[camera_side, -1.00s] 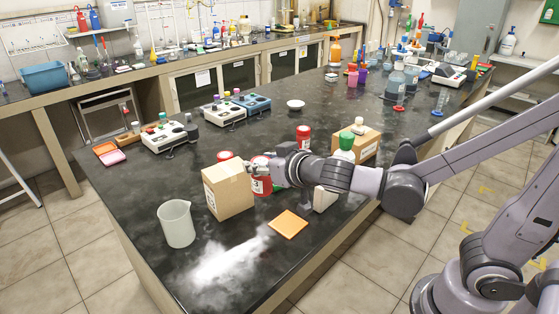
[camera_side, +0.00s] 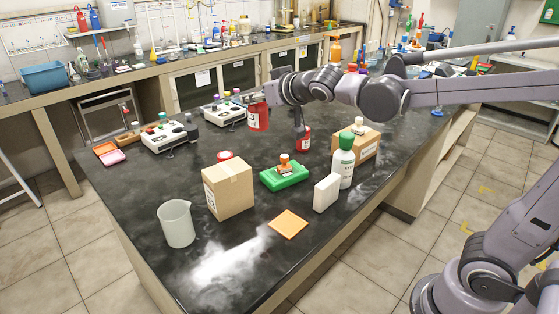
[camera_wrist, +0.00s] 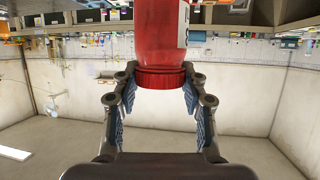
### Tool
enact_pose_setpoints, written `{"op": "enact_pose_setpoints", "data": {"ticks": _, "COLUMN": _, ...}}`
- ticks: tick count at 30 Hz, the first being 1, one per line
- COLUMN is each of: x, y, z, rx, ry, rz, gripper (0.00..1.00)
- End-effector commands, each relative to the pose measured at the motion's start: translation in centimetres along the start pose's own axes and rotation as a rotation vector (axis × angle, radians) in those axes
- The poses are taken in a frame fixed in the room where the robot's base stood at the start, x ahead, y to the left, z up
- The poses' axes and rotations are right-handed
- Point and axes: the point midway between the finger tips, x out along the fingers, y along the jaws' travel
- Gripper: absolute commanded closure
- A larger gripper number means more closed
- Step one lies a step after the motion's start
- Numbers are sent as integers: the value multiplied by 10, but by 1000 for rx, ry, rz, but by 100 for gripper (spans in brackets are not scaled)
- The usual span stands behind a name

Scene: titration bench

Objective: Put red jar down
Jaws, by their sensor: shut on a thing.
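A red jar (camera_side: 258,118) with a white label reading 3 hangs in my gripper (camera_side: 264,95), in front of the titration devices in the side view. It looks raised above the dark bench top (camera_side: 215,270); the exact height is unclear. In the wrist view my gripper (camera_wrist: 160,82) is shut on the jar near its ribbed red cap, and the jar body (camera_wrist: 160,30) runs out of the top of the picture. A second red jar (camera_side: 304,140) stands on the bench to the right. A third red top (camera_side: 225,155) shows behind the cardboard box.
The cardboard box (camera_side: 228,190), beaker (camera_side: 176,224), green block (camera_side: 285,177), white block (camera_side: 326,192), orange pad (camera_side: 288,224) and green-capped bottle (camera_side: 343,163) stand nearer the front. Another box (camera_side: 366,146) is right. Bench between box and devices is clear.

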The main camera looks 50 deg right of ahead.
Motion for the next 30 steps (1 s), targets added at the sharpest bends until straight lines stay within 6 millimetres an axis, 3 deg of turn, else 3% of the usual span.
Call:
{"op": "enact_pose_setpoints", "data": {"ticks": 3, "x": 12, "y": -27, "z": 12, "rx": -4, "ry": 1, "rz": -6, "gripper": 98}}
{"op": "enact_pose_setpoints", "data": {"ticks": 12, "x": 36, "y": -78, "z": 36, "rx": -2, "ry": 0, "rz": -3, "gripper": 98}}
{"op": "enact_pose_setpoints", "data": {"ticks": 20, "x": 43, "y": -89, "z": 46, "rx": 1, "ry": 0, "rz": 0, "gripper": 98}}
{"op": "enact_pose_setpoints", "data": {"ticks": 30, "x": 56, "y": -89, "z": 78, "rx": 1, "ry": 1, "rz": 0, "gripper": 98}}
